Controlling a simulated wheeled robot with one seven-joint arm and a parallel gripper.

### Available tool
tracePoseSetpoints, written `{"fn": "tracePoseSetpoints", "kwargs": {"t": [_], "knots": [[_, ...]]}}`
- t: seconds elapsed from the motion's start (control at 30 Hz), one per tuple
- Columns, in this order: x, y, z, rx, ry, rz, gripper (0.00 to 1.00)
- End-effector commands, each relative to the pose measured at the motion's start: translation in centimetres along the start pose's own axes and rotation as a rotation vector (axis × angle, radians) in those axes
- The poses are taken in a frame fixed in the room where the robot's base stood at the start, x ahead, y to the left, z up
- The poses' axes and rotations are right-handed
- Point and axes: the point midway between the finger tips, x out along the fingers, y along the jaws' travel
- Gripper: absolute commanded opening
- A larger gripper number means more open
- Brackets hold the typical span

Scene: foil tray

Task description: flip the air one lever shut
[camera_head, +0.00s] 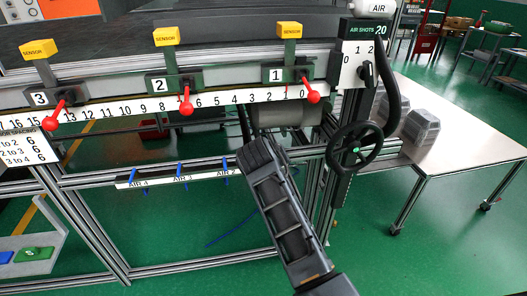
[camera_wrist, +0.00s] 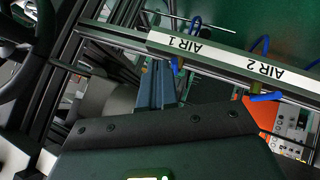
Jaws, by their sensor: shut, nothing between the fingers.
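The air rail shows in the wrist view with an upside-down AIR 1 label (camera_wrist: 185,43) and a brass fitting (camera_wrist: 177,63) beside it. I cannot clearly make out the AIR 1 lever's handle or its position. My gripper (camera_wrist: 157,64) has its two blue-grey fingers together, empty, their tips just left of that fitting; contact cannot be told. The AIR 2 lever (camera_wrist: 265,97) is blue and lies sideways below its label. In the head view my arm hides AIR 1 and the fingers; the AIR 2 label (camera_head: 226,171) shows left of my arm.
The AIR 3 (camera_head: 182,178) and AIR 4 (camera_head: 138,184) labels lie farther left on the rail. Red levers (camera_head: 186,104) hang from the scale bar above. A black handwheel (camera_head: 355,150) stands right of my arm. A table (camera_head: 455,130) holds clear containers at right.

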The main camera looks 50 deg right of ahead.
Motion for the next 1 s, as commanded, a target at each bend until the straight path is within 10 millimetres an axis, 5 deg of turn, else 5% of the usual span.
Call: {"fn": "tracePoseSetpoints", "kwargs": {"t": [0.2, 0.47, 1.0], "knots": [[-2.9, -0.9, -5.0, 0.091, -0.158, -0.019, 0.0], [-6.8, -2.2, -8.9, 0.162, -0.327, -0.063, 0.0], [-8.7, -2.9, -10.3, 0.184, -0.402, -0.088, 0.0]]}}
